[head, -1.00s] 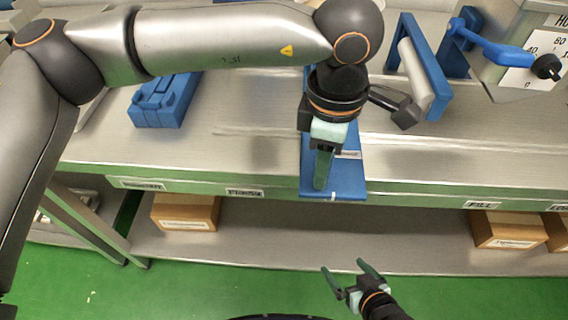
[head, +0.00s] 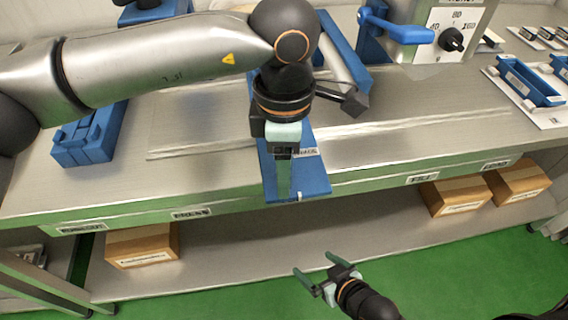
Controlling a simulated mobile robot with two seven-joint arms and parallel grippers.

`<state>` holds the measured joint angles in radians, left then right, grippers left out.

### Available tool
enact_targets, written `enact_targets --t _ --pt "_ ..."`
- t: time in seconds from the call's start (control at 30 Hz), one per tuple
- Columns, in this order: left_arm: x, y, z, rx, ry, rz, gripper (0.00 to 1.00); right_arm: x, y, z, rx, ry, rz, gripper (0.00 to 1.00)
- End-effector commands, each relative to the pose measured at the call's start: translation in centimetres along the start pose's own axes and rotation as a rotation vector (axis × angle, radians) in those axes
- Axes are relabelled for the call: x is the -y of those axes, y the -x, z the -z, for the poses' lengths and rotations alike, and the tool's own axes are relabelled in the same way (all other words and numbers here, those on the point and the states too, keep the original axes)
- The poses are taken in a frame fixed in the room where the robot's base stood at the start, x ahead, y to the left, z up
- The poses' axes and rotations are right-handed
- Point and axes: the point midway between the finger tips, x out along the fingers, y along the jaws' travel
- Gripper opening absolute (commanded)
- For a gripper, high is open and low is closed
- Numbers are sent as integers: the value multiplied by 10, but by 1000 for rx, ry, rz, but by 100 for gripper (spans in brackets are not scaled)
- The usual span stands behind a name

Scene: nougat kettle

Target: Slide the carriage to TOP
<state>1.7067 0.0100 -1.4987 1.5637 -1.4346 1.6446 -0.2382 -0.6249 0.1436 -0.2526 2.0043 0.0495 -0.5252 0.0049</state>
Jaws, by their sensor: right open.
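A blue plate (head: 314,180) lies at the front edge of the steel bench, with a small white label (head: 305,153) on its right side and a white mark near its front edge. My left gripper (head: 284,190) points down over this plate, its green finger seen edge-on. I cannot tell whether its fingers are apart or hold anything. No carriage can be made out clearly; the gripper hides the middle of the plate. My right gripper (head: 313,270) is open and empty, low in front of the bench over the green floor.
Behind the plate stands a blue frame with a grey roller (head: 343,55) and a dark handle (head: 354,101). A dial box (head: 446,40) with a blue lever is at the back right. A blue block (head: 88,135) lies left. Cardboard boxes (head: 143,246) sit on the lower shelf.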

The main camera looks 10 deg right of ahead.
Motion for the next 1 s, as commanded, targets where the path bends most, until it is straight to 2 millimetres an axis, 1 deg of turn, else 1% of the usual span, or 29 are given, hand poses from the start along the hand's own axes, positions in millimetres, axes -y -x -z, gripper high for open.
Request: enact_targets --t 0.23,0.37,0.47,0.7,0.8,0.9,1.0 --pt "0 0 0 0 1 -1 62 0 0 -2 4 -1 0 100" --pt "-1 10 0 1 1 -2 62 1 1 -3 6 -2 1 100" --pt "-1 27 0 1 2 -4 62 1 2 -3 7 -3 0 100" --pt "0 81 0 1 0 -3 62 1 4 -1 6 -6 -2 100" --pt "0 100 0 1 1 -3 62 0 5 -2 7 -7 -4 100" --pt "0 113 0 1 1 -2 62 -1 6 -2 10 -7 -6 100" --pt "0 121 0 -1 0 -2 62 -2 6 -4 13 -8 -8 100"
